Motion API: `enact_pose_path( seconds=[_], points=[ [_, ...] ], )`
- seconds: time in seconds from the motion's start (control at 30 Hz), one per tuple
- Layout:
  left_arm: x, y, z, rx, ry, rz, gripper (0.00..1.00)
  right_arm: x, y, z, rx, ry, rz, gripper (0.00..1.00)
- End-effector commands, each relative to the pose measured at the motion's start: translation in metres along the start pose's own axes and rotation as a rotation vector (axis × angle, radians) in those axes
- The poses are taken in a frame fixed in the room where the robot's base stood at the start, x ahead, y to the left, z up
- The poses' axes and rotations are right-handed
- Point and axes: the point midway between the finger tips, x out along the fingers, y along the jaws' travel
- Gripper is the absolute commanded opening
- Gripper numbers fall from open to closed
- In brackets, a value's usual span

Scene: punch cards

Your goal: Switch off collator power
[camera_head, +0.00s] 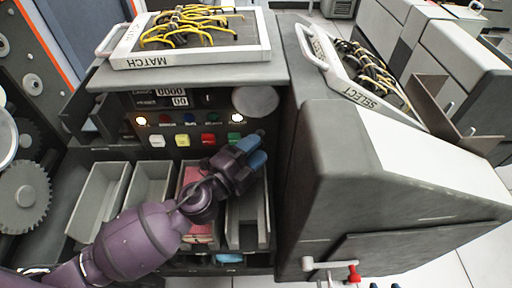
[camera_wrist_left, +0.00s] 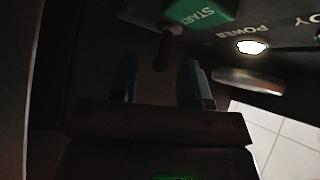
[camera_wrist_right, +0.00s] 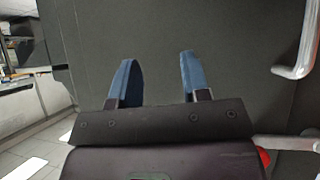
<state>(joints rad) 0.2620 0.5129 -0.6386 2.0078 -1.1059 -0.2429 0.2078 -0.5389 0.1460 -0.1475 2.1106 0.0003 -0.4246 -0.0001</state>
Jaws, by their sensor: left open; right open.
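The collator's dark control panel (camera_head: 190,120) faces me, with a row of lamps above coloured buttons. The lamp labelled POWER (camera_wrist_left: 252,46) is lit white; it also shows lit in the head view (camera_head: 237,118). Beside the green START button (camera_wrist_left: 200,12) a small dark toggle lever (camera_wrist_left: 163,52) sticks out from the panel. My left gripper (camera_head: 260,150) is open and empty just in front of the panel's lower right. In the left wrist view the lever lies between and just beyond the fingertips (camera_wrist_left: 160,72); contact cannot be told. My right gripper (camera_wrist_right: 156,70) is open and empty, facing a dark grey surface.
Grey card bins (camera_head: 100,195) sit below the panel, one with reddish cards (camera_head: 200,228). A MATCH plugboard (camera_head: 190,42) lies on top. The SELECT plugboard (camera_head: 350,70) and a large grey cabinet (camera_head: 340,190) stand to the right. A pale handle (camera_wrist_right: 296,50) is near my right gripper.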

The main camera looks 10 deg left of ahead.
Motion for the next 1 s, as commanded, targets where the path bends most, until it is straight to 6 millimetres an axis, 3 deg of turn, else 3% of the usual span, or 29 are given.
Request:
enact_pose_path(
  seconds=[0.6,1.0],
  points=[
    [-0.086,0.003,0.001,-0.004,-0.004,0.004,0.42,0.006,0.002,0.015,-0.015,-0.022,-0.004,0.43],
    [-0.102,0.0,0.0,0.001,0.0,0.001,0.42,0.01,0.001,0.014,-0.013,-0.019,-0.004,0.43]
  ],
)
